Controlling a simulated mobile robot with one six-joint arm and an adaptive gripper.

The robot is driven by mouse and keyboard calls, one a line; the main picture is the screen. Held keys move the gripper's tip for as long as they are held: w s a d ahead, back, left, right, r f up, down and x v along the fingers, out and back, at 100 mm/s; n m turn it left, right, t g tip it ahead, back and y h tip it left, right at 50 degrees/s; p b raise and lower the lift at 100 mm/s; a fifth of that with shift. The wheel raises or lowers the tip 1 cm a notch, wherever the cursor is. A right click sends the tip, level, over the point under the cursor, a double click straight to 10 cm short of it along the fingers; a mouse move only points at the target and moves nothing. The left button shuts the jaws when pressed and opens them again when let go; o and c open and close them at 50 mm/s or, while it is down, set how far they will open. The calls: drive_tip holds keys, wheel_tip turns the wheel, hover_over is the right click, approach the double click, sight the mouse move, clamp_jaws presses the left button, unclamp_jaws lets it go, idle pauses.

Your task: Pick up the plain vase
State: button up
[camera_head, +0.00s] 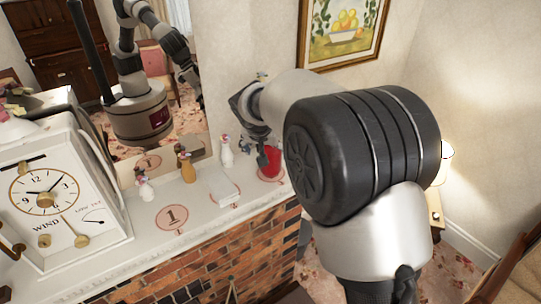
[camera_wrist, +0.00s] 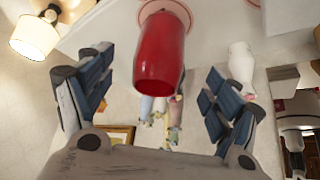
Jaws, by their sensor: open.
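A plain red vase (camera_head: 270,162) stands near the right end of the white mantel, partly hidden behind my arm and gripper. It also shows in the wrist view, where the smooth red vase (camera_wrist: 160,52) sits between my two fingers, upside down in that picture. My gripper (camera_wrist: 155,75) is open, with one blue-grey padded finger on each side of the vase and visible gaps on both sides. In the head view my gripper (camera_head: 258,148) is at the vase, mostly hidden by my arm.
The white mantel (camera_head: 205,212) tops a brick fireplace. A large clock box (camera_head: 58,195) fills the left end. A mirror stands behind.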

sight(269, 152)
drive_tip(key=x, duration=0.3)
drive_tip(key=shift+w+d+f, duration=0.1)
drive_tip(key=shift+w+f, duration=0.15)
drive_tip(key=shift+f, duration=0.05)
drive_tip(key=p+x, duration=0.1)
drive_tip(key=x, duration=0.1)
drive_tip(key=p+x, duration=0.1)
drive_tip(key=x, duration=0.2)
drive_tip(key=shift+w+r, duration=0.15)
drive_tip(key=shift+w, duration=0.2)
drive_tip(key=shift+s, duration=0.1)
drive_tip(key=shift+c, duration=0.2)
drive_tip(key=c, duration=1.3)
drive_tip(key=shift+r, duration=0.1)
drive_tip(key=shift+c, duration=0.5)
drive_tip(key=shift+r, duration=0.1)
